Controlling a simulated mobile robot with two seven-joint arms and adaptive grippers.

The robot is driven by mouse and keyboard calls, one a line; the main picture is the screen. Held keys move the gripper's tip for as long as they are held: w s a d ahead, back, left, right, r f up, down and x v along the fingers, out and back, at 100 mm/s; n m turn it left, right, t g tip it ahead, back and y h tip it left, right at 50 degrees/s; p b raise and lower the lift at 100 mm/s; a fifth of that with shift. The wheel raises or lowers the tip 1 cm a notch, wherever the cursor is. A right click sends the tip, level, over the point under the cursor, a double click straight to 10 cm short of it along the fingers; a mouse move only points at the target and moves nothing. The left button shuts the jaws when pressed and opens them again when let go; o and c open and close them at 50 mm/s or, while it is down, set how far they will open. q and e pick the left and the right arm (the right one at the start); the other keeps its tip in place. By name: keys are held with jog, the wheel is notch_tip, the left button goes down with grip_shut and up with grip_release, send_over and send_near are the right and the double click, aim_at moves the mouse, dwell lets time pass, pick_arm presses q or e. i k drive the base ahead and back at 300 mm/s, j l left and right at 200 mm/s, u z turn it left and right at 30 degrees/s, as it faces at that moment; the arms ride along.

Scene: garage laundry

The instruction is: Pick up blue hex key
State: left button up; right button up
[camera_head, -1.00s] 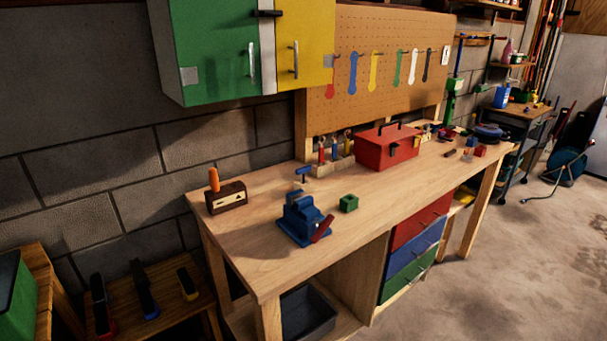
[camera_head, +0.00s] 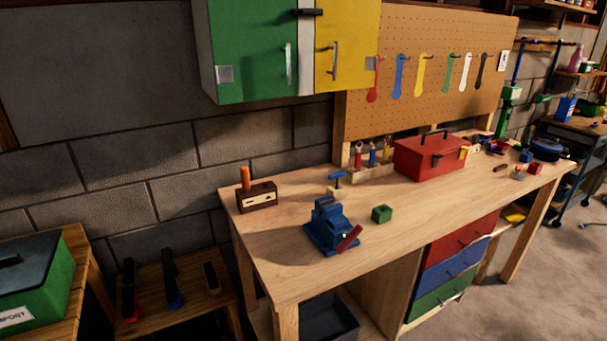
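A small blue T-shaped tool (camera_head: 338,176), which looks like the blue hex key, stands upright on the wooden workbench (camera_head: 285,270), behind the blue vise (camera_head: 330,228). A small pale wooden piece shows at its foot; whether it sits in a holder is too small to tell. Neither of my grippers is in view.
A dark wooden block with an orange-handled tool (camera_head: 256,196) stands left of the vise. A green cube (camera_head: 381,214) lies right of it. A red toolbox (camera_head: 430,156) stands farther right. The bench's front left is clear. Green and yellow cabinets (camera_head: 255,55) hang above.

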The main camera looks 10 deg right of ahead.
aim_at(339, 175)
jog(key=l+u, duration=0.45)
jog(key=l, duration=0.6)
jog(key=l+u, duration=0.15)
jog(key=l, duration=1)
